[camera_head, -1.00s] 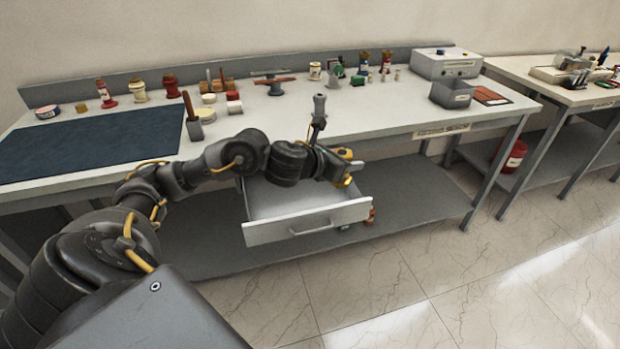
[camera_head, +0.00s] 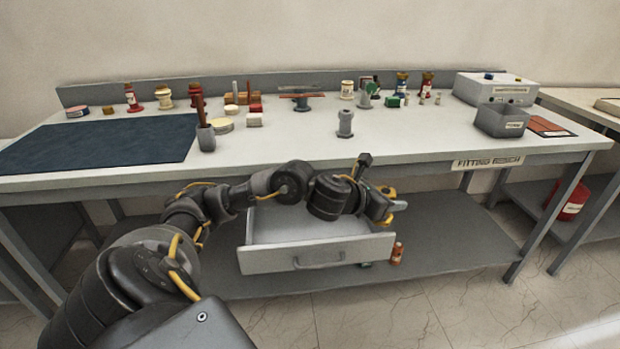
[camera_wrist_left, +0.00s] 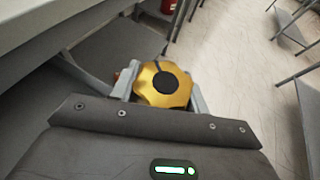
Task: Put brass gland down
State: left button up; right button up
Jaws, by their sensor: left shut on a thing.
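The brass gland (camera_wrist_left: 163,85) is a gold, lobed piece with a dark round centre. In the left wrist view it sits between the two grey fingers of my left gripper (camera_head: 393,206), which is shut on it. In the head view the gripper is in front of the bench, below the top's front edge and by the right end of the open drawer (camera_head: 318,261). The gland is small and partly hidden there. My right gripper is not in view.
The bench top (camera_head: 290,158) has free room at its front right. A grey fitting (camera_head: 345,124) stands mid-bench, a blue mat (camera_head: 95,144) lies left, and a grey bin (camera_head: 501,121) stands right. Several small parts line the back. A red-brown bottle (camera_head: 397,253) is on the lower shelf.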

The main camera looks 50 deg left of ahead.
pick_arm(q)
jog(key=a+f, duration=0.3)
jog(key=a, duration=0.1)
jog(key=a+f+b, duration=0.1)
jog(key=a+f, duration=0.2)
jog(key=a, duration=0.2)
jog(key=a+f+b, duration=0.1)
jog(key=a+f, duration=0.2)
jog(key=a, duration=0.1)
jog(key=shift+w+a+f, duration=0.25)
jog(key=shift+a, duration=0.15)
jog(key=shift+a+f, duration=0.2)
jog(key=shift+f, duration=1.55)
jog(key=o, duration=1.2)
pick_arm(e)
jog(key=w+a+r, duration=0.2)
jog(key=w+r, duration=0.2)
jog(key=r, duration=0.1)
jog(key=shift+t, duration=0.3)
pick_arm(q)
jog(key=shift+s, duration=0.1)
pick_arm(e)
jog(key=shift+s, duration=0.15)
